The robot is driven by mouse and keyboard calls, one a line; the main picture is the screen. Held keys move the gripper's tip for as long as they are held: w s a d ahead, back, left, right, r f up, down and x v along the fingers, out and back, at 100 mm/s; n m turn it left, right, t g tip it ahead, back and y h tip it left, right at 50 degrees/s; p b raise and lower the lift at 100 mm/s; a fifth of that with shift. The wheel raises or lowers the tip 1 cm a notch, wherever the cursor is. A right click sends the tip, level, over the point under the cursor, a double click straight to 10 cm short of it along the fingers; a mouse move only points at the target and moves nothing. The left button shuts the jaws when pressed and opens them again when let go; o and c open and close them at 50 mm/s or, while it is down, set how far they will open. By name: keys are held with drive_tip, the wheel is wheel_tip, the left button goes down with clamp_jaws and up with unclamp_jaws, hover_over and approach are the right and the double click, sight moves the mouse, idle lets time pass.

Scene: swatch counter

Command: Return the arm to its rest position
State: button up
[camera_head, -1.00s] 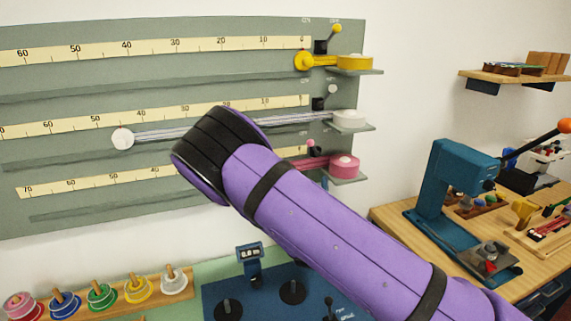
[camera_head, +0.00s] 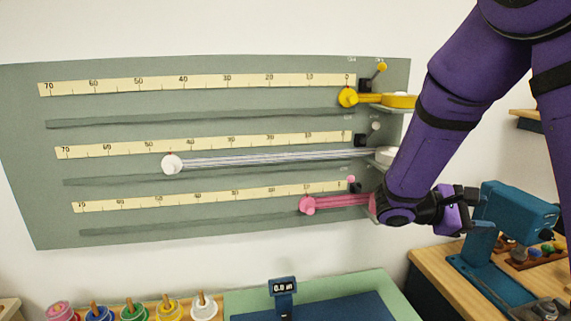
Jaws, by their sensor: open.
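My purple and black arm (camera_head: 462,75) hangs down over the right side of the view. Its forearm ends in a black wrist in front of the panel's lower right corner. My gripper (camera_head: 466,205) points right, beside the teal press (camera_head: 510,210). It looks open and no object shows in it; its fingertips are small and partly dark. My arm hides part of the panel's right edge and the pink roll there.
The grey wall panel (camera_head: 150,122) bears scales with a yellow slider knob (camera_head: 348,98), a white knob (camera_head: 172,164) and a pink knob (camera_head: 307,205). A wooden bench (camera_head: 430,258) carries the press.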

drive_tip(key=s+r+m+y, duration=0.2)
drive_tip(key=s+m+y, duration=0.3)
drive_tip(key=s+y, duration=0.5)
drive_tip(key=s+a+r+m+t+y, duration=0.4)
drive_tip(key=s+a+r+t+y, duration=0.2)
drive_tip(key=s+a, duration=0.3)
drive_tip(key=shift+s+r+m+t+y, duration=0.25)
drive_tip(key=shift+r+m+t+y, duration=0.15)
drive_tip(key=shift+r, duration=0.45)
